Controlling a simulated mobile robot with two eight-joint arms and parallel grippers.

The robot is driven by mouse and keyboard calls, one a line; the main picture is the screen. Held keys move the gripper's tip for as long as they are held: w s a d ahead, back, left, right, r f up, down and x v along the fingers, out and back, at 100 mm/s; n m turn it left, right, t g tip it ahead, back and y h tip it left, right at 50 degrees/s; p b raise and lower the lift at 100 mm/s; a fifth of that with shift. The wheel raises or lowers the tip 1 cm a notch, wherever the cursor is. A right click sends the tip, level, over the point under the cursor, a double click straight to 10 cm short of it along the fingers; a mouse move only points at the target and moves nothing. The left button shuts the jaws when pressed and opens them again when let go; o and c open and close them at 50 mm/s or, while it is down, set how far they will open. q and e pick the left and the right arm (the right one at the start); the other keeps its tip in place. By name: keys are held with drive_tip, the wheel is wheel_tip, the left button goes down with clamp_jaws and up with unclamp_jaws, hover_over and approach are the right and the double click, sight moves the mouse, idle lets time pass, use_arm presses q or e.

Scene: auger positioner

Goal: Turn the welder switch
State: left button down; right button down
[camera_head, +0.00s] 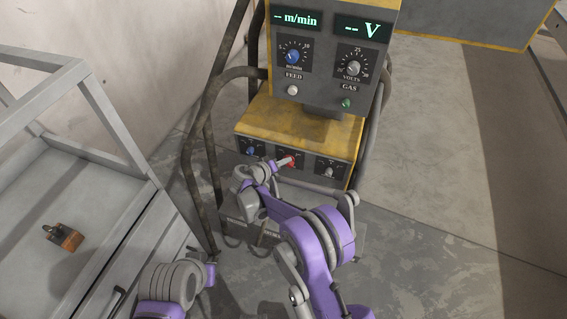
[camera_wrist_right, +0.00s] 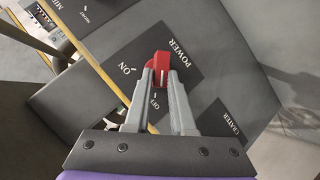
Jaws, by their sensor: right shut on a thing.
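The welder (camera_head: 312,125) is a dark and yellow machine at the top centre of the head view. Its red power switch (camera_head: 287,161) is the middle knob on the lower panel. In the right wrist view the red switch (camera_wrist_right: 162,66) stands on a dark plate lettered POWER, ON and OFF. My right gripper (camera_head: 284,163) is shut on the red switch, and its two grey fingers (camera_wrist_right: 163,78) close around the switch's sides. I cannot tell which mark the switch points to. Part of my left arm shows at the bottom left of the head view; its gripper's fingers cannot be made out.
Other lower knobs flank the red one: a blue knob (camera_head: 251,150) and a grey knob (camera_head: 329,172). The floor at right is clear.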

drive_tip(key=shift+s+d+f, duration=0.1)
drive_tip(key=shift+f, duration=0.1)
drive_tip(key=c, duration=0.8)
unclamp_jaws()
drive_tip(key=shift+c, duration=0.2)
drive_tip(key=shift+o, duration=0.4)
drive_tip(key=shift+r, duration=0.1)
drive_tip(key=v, duration=1)
drive_tip(key=shift+a+r+p, duration=0.2)
drive_tip(key=shift+p, duration=0.2)
drive_tip(key=shift+s+d, duration=0.1)
drive_tip(key=shift+s, duration=0.05)
